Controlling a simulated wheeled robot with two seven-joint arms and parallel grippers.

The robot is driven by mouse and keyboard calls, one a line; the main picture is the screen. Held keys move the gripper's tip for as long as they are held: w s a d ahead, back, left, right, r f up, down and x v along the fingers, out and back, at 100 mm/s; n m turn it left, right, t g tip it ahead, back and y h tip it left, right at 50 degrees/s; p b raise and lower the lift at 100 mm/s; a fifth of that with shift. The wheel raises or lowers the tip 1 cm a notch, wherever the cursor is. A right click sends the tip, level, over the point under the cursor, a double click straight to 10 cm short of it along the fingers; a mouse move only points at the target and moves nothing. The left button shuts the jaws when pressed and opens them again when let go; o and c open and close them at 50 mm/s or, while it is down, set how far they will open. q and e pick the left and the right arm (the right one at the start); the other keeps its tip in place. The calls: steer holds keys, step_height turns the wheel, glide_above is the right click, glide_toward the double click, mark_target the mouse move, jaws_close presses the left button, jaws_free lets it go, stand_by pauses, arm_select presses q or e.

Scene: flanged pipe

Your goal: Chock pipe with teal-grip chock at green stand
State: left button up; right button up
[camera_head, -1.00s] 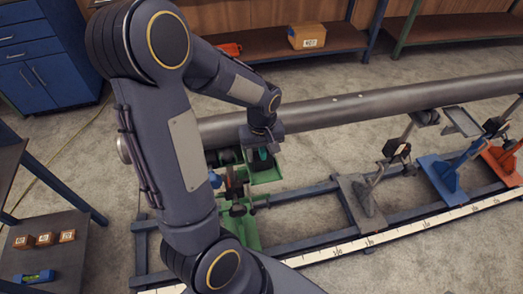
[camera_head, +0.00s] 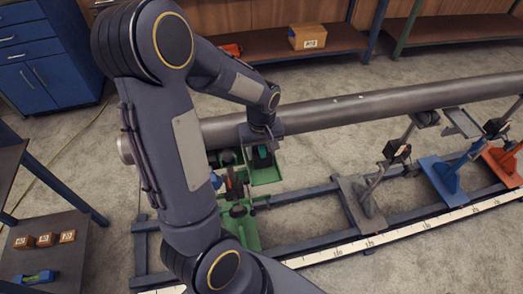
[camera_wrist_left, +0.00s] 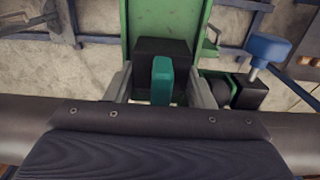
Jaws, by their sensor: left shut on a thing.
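The teal-grip chock (camera_head: 262,158) has a dark block body and a teal grip, which shows clearly in the left wrist view (camera_wrist_left: 162,80). It is at the green tray of the green stand (camera_head: 267,176), close beside the long grey pipe (camera_head: 370,106). My left gripper (camera_wrist_left: 162,88) is shut on the chock's teal grip, one finger on each side. In the head view the wrist hides most of the fingers. I cannot tell whether the chock touches the pipe. The green stand also shows beyond the chock in the wrist view (camera_wrist_left: 165,14). My right gripper is out of view.
A blue stand (camera_head: 443,178) and an orange stand (camera_head: 503,163) are farther right along the rail frame. A blue knob (camera_wrist_left: 268,50) stands beside the green tray in the wrist view. A side table (camera_head: 60,262) at lower left holds small wooden blocks.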

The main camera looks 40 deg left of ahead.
arm_select(q)
steer(key=shift+w+a, duration=0.5)
steer(key=shift+a, duration=0.15)
steer(key=o, duration=1.2)
steer(key=shift+c, duration=0.2)
steer(key=shift+r, duration=0.1)
steer(key=shift+s+d+r+p, duration=0.1)
steer(key=shift+d+r+p, duration=0.05)
steer(key=shift+r+p, duration=0.9)
steer(key=shift+s+d+r+p, duration=0.15)
steer(key=shift+r+p, duration=0.65)
steer(key=shift+r, duration=0.4)
steer(key=shift+s+d+r+p, duration=0.1)
steer(key=shift+r+p, duration=0.8)
steer(key=shift+r, duration=0.25)
steer(key=s+d+r+m+t+h+b, duration=0.3)
steer(key=s+d+r+m, duration=0.5)
steer(key=s+d, duration=0.3)
steer(key=s+t+b, duration=0.1)
steer(key=s+t, duration=0.1)
steer(key=s, duration=0.1)
steer(key=shift+s+d+r+m+t+h, duration=0.2)
steer(key=shift+d+m+t+h, duration=0.1)
steer(key=shift+d+h, duration=0.1)
